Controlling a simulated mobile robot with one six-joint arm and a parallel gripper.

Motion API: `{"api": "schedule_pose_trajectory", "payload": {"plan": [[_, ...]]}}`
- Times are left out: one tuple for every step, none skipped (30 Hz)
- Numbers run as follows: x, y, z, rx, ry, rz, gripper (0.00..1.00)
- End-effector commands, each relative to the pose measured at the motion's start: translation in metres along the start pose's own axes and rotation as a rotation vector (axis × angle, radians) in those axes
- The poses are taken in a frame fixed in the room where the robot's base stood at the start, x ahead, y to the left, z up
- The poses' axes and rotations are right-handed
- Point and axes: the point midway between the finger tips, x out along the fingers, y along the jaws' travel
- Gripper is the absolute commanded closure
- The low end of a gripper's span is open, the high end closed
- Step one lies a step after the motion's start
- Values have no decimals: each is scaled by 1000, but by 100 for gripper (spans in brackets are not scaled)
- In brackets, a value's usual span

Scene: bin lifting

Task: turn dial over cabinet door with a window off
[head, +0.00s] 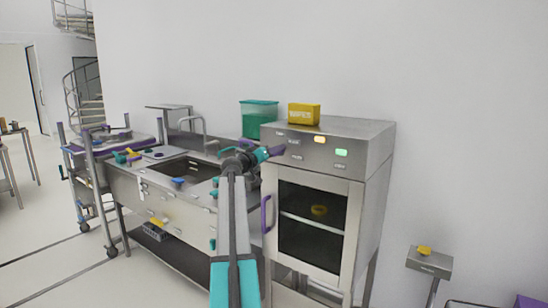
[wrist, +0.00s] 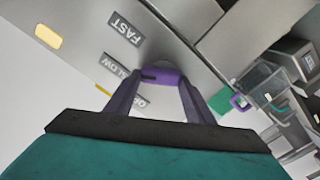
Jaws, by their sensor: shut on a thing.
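The steel cabinet (head: 354,205) stands on the right in the head view. Its door has a dark window (head: 310,230) and a purple handle (head: 267,213). The dial (wrist: 160,72) is a purple knob on the panel above that door. Labels FAST (wrist: 124,34), SLOW (wrist: 112,65) and a partly hidden one, seemingly OFF (wrist: 140,101), surround it. A dark mark on the knob points left in the wrist view, roughly between the last two labels. My gripper (wrist: 162,88) has its two purple fingers shut on the dial; the head view shows it there too (head: 273,152).
The panel carries an amber light (head: 320,139) and a green light (head: 341,152). A yellow wipes box (head: 304,115) and a teal container (head: 259,119) stand behind and above. A sink counter (head: 160,190) lies left. A small post stand (head: 428,262) is at right.

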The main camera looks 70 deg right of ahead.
Motion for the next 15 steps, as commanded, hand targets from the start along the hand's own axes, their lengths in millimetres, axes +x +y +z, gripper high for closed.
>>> {"api": "schedule_pose_trajectory", "payload": {"plan": [[0, -2, 2, -39, -2, 0, 74], [0, -2, 2, -64, -2, 0, 74], [0, -2, 2, -98, -2, 0, 74], [0, -2, 1, -123, -2, 0, 74], [0, -2, 1, -148, -2, 0, 74], [0, -3, 1, -183, -2, 0, 74], [0, -3, 1, -209, -2, 0, 74], [0, -3, 1, -235, -2, -1, 74], [0, -3, 1, -270, -2, -1, 74], [0, -4, 1, -296, -2, -1, 74], [0, -4, 1, -323, -2, -1, 74], [0, -4, 0, -359, -2, -1, 74], [0, -4, 0, -386, -2, -1, 74], [0, -4, 0, -414, -2, -1, 74], [0, -4, 0, -450, -2, -1, 74]]}}
